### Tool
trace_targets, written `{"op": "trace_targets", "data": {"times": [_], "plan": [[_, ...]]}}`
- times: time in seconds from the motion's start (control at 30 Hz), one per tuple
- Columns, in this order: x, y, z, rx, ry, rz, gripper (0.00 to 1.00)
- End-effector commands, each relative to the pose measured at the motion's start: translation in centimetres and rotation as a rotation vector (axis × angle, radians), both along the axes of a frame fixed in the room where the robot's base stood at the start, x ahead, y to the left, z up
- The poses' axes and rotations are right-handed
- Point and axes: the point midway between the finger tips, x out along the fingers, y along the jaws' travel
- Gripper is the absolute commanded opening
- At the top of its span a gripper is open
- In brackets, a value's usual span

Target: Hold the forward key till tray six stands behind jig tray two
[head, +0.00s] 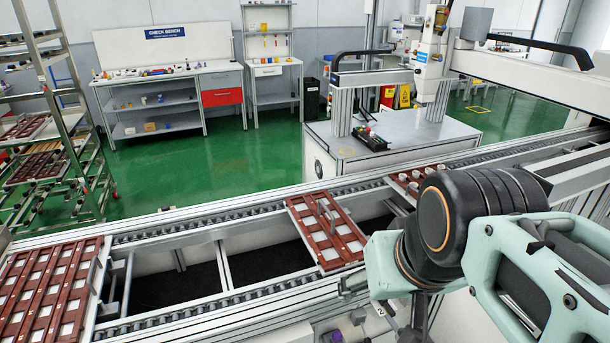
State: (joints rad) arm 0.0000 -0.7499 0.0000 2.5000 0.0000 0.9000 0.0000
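A conveyor (170,235) with two chain rails crosses the view. A dark red tray with white square pads (325,235) sits skewed across the rails near the middle, with a grey upright piece on it. A larger red tray with white squares (50,290) is at the left end. Another red tray with white round pieces (408,183) is farther right, partly hidden by my arm. I cannot read any tray numbers, so I cannot tell which is tray six or jig tray two. No forward key is clearly visible.
A rack with trays (50,130) stands at left. A grey machine cabinet with a gantry (390,140) stands behind the conveyor. The rails between the left and middle trays are empty.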

Motion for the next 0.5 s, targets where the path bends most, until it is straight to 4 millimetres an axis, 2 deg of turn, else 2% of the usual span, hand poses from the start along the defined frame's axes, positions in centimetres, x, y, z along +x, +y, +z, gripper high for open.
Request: {"op": "trace_targets", "data": {"times": [0.07, 0.5], "plan": [[0.00, 0.00, 0.00, 0.000, 0.000, 0.000, 0.53], [0.00, 0.00, 0.00, 0.000, 0.000, 0.000, 0.04]]}}
